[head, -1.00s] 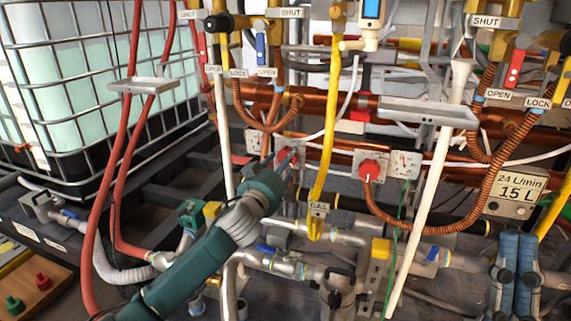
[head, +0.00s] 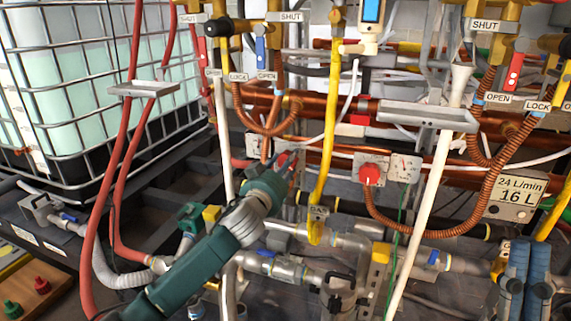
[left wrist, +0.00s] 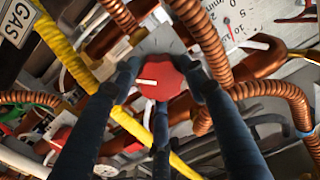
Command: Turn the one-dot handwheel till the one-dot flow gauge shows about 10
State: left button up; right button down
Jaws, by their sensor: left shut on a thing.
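My left arm reaches in from the left in the head view, its gripper (head: 284,166) at the pipe wall in front of a red handwheel. In the left wrist view its dark blue fingers (left wrist: 160,85) are closed around the rim of this red handwheel (left wrist: 165,82), which has a white mark pointing left. A white gauge (left wrist: 238,30) with a red needle lies beyond it at upper right, partly cut off; I cannot read its value surely. No dots are legible. My right gripper (head: 525,265) hangs empty at lower right, its blue fingers side by side.
A second red handwheel (head: 369,174) with a gauge (head: 403,168) sits further right. A display (head: 516,197) reads 24 L/min, 16 L. A yellow gas hose (head: 325,165), a white pipe (head: 223,130) and copper hoses crowd the left gripper. A caged tank (head: 95,95) stands left.

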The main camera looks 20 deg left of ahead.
jog(key=w+f+g+h+p, duration=0.25)
jog(key=w+f+g, duration=0.4)
jog(key=f, duration=0.35)
jog(key=w+f+g+h+p, duration=0.25)
jog(key=w+f+g, duration=0.4)
jog(key=f, duration=0.45)
pick_arm(q)
jog(key=shift+m+p, duration=2.1)
jog(key=shift+m, duration=3.8)
pick_arm(e)
jog(key=s+d+f+g+h, duration=0.1)
jog(key=s+d+f+g, duration=0.1)
jog(key=s+f+g, duration=0.3)
jog(key=s+d+f+m+g+h, duration=0.1)
jog(key=s+d+f+g+h, duration=0.1)
jog(key=s+f+g, duration=0.4)
jog(key=shift+s+d+f, duration=0.8)
jog(key=shift+s+f, duration=1.6)
jog(key=shift+f, duration=1.3)
